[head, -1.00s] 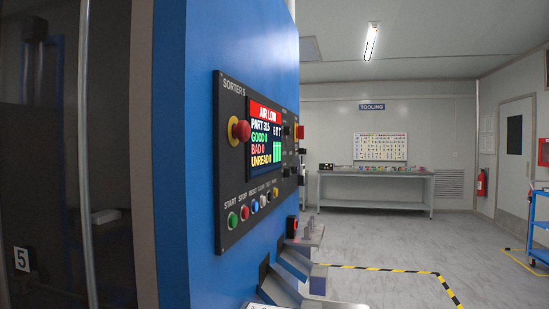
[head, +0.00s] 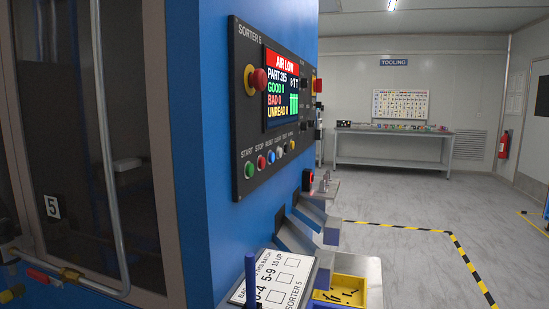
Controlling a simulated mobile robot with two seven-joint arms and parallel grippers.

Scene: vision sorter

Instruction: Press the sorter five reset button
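The sorter 5 control panel (head: 240,120) is on the blue machine's side, seen at a slant. Its screen (head: 283,90) shows a red "AIR LOW" banner above part 315, good 0, bad 0 and unread 0. A row of small buttons lies below the screen. The blue reset button (head: 271,157), third from the left under the label RESET, is between the red stop button (head: 261,162) and a white button (head: 280,152). The green start button (head: 249,169) is at the row's left end. Neither of my grippers is in view.
A red emergency-stop knob (head: 259,79) juts out left of the screen. Below are a batch card (head: 276,277) and a yellow tray (head: 350,288) of dark parts. A pipe with a red handle (head: 38,275) is at lower left. The floor at right is clear.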

